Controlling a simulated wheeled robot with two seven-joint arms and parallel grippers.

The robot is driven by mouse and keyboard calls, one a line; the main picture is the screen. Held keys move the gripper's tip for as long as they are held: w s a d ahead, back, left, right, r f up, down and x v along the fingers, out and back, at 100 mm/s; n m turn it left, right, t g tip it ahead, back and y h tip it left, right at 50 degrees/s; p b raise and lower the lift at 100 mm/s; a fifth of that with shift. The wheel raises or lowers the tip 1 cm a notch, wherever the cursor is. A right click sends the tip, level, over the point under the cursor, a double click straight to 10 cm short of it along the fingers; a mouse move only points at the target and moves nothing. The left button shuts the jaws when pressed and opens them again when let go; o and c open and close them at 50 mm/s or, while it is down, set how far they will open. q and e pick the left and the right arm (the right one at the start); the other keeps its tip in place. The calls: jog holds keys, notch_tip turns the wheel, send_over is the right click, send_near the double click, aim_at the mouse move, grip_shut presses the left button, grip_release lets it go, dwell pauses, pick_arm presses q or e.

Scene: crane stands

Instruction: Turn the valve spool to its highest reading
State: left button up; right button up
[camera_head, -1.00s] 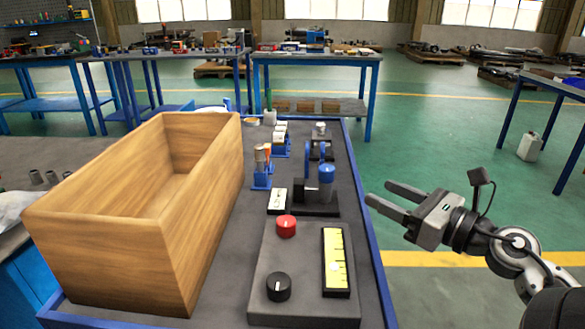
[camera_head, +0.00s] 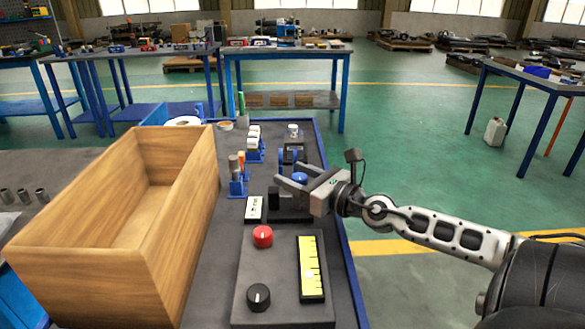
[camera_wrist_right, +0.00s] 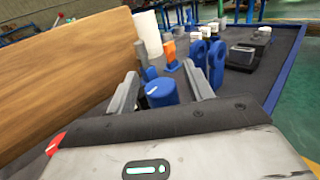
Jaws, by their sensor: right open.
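A blue round cap with a white line on top, which looks like the valve spool (camera_head: 300,178), stands on a black base behind the control box. In the right wrist view the blue cap (camera_wrist_right: 162,92) sits between the two fingers of my right gripper (camera_wrist_right: 161,72). The fingers are apart, and I cannot tell whether either touches it. In the head view my right gripper (camera_head: 288,175) reaches in from the right and partly hides the cap and its base. A yellow scale (camera_head: 311,262) lies on the grey control box (camera_head: 278,302). My left gripper is out of view.
The box carries a red knob (camera_head: 262,237) and a black knob (camera_head: 259,297). A wooden crate (camera_head: 190,215) fills the bench's left side. A white card (camera_head: 254,208), blue upright parts and small white items stand near the cap. Open floor lies to the right.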

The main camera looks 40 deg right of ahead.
jog(key=shift+w, duration=0.55)
